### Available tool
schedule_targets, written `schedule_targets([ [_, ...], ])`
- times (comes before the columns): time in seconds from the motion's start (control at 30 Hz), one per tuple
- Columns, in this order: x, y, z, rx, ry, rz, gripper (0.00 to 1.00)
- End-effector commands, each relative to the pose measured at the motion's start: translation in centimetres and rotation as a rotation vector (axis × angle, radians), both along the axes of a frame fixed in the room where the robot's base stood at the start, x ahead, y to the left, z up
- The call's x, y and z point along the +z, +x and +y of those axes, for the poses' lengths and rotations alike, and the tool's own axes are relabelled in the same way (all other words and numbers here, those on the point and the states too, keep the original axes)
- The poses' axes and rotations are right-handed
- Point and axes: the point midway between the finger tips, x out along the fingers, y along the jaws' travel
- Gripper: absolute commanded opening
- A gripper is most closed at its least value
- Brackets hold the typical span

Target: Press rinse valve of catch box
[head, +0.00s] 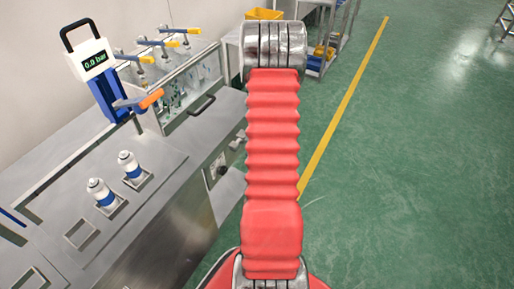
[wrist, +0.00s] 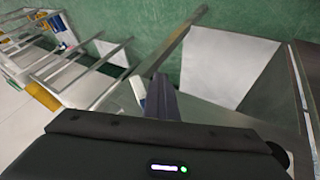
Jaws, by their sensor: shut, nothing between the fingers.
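A clear-walled box (head: 193,82), which looks like the catch box, stands at the back of the steel bench in the head view. A black handle (head: 201,105) is on its front. Several valves with yellow levers (head: 173,30) rise behind it. I cannot tell which part is the rinse valve. A dark round knob (head: 222,171) is on the bench front below. My gripper (wrist: 157,84) shows in the wrist view, shut and empty, apart from the valves. It is out of the head view.
Two white bottles (head: 101,192) (head: 130,165) stand in bench slots. Green floor (head: 420,180) with a yellow line (head: 345,110) is open at right. Metal racks (wrist: 90,65) show in the wrist view.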

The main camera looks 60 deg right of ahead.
Motion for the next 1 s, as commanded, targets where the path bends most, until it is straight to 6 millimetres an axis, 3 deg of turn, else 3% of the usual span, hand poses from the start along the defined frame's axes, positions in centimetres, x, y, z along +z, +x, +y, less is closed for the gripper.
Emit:
schedule_targets([
  [0.03,-0.29,-0.32,-0.67,-0.017,0.003,-0.002,0.0],
  [1.0,-0.14,-0.81,-1.43,-0.029,0.002,-0.003,0.0],
])
